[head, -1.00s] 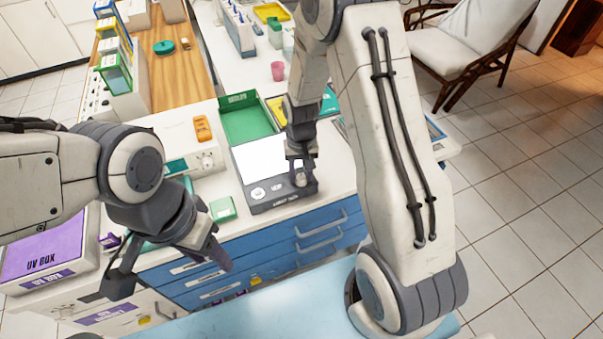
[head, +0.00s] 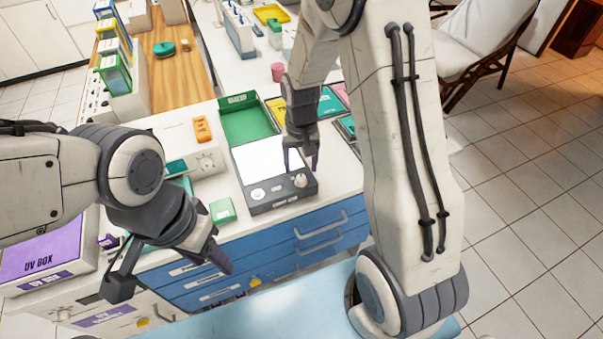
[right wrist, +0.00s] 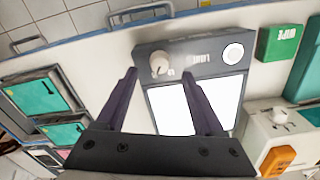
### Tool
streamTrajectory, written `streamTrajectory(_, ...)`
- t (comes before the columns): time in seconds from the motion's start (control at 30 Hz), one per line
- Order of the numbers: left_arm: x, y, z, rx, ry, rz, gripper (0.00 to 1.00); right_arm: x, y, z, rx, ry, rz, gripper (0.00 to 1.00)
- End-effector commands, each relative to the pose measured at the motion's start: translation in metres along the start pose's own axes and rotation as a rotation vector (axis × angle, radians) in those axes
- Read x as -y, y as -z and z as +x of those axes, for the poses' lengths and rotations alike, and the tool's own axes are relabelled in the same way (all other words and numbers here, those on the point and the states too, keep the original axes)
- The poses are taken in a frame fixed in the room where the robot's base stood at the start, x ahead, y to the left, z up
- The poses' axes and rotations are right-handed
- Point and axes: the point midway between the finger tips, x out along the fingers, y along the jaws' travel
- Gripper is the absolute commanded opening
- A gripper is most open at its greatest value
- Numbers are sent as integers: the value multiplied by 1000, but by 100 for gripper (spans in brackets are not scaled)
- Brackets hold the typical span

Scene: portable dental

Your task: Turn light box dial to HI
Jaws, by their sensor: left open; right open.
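The light box (head: 272,200) is a dark grey panel with a lit white screen, on the white counter at the front edge. Its dial (head: 300,181) is a pale knob on the front right of the panel; it also shows in the right wrist view (right wrist: 159,64). A round white button (head: 258,194) sits at the panel's left. My right gripper (head: 301,168) is open above the screen just behind the dial, with the dial apart from and beyond its fingertips. The dial's setting is too small to read. My left gripper (head: 175,279) is open and empty in front of the drawers.
A green tray (head: 247,122) stands behind the light box. A green wipe box (head: 222,210) and a white device with a knob (head: 206,162) are to its left. Blue drawers (head: 290,246) with handles lie below the counter edge. Teal cases (right wrist: 45,95) lie to the right.

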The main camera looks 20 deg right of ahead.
Motion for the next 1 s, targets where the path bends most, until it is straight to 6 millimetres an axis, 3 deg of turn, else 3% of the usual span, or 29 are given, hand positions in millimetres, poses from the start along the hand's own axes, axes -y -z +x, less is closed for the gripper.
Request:
streamTrajectory(0.2, 0, 0, 6, 0, 0, 0, 50, 0, 1, -41, -5, 1, 1, 70)
streamTrajectory(0.33, 0, 0, 7, 0, 0, 1, 50, 0, 1, -55, -3, 1, 1, 70)
streamTrajectory(0.9, 0, 0, 7, 0, 0, 0, 50, 0, 0, -61, 0, 0, 0, 70)
streamTrajectory(1.0, 0, 0, 7, 0, 0, 0, 50, 10, -9, -67, -4, 3, -35, 70)
